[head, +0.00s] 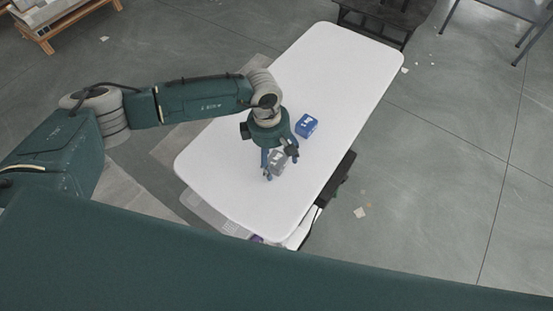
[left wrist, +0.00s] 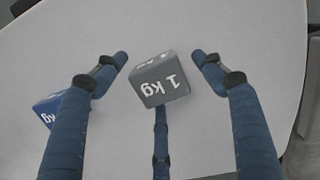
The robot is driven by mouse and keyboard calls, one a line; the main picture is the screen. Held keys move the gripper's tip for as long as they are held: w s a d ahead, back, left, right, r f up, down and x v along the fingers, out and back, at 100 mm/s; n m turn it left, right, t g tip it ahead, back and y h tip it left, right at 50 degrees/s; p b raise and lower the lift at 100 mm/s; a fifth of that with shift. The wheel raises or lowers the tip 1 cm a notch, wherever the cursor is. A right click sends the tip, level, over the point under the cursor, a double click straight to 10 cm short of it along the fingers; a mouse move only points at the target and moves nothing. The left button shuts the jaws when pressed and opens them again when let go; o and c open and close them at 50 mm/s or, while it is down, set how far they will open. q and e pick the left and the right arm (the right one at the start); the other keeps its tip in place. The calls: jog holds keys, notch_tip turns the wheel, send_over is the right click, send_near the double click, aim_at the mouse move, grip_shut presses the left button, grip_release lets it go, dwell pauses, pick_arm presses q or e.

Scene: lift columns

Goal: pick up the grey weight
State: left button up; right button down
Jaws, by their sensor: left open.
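The grey weight (left wrist: 160,80) is a block marked "1 kg" on the white table, seen between the spread fingers of my left gripper (left wrist: 160,70) in the left wrist view. The fingers stand apart from it on both sides, and the gripper is open. In the head view, the left gripper (head: 277,167) points down over the table, and the grey weight (head: 277,160) shows partly hidden behind its fingers. My right gripper is in neither view.
A blue weight (head: 306,125) sits on the white table (head: 340,70) close to the left gripper; it also shows at the left of the left wrist view (left wrist: 48,108). The far part of the table is clear. A dark bench (head: 372,22) stands beyond the far end.

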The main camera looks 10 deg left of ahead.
pick_arm(q)
jog(key=shift+f, duration=0.2)
jog(key=c, duration=1.7)
jog(key=shift+w+r, duration=0.1)
grip_shut()
jog(key=shift+d, duration=0.1)
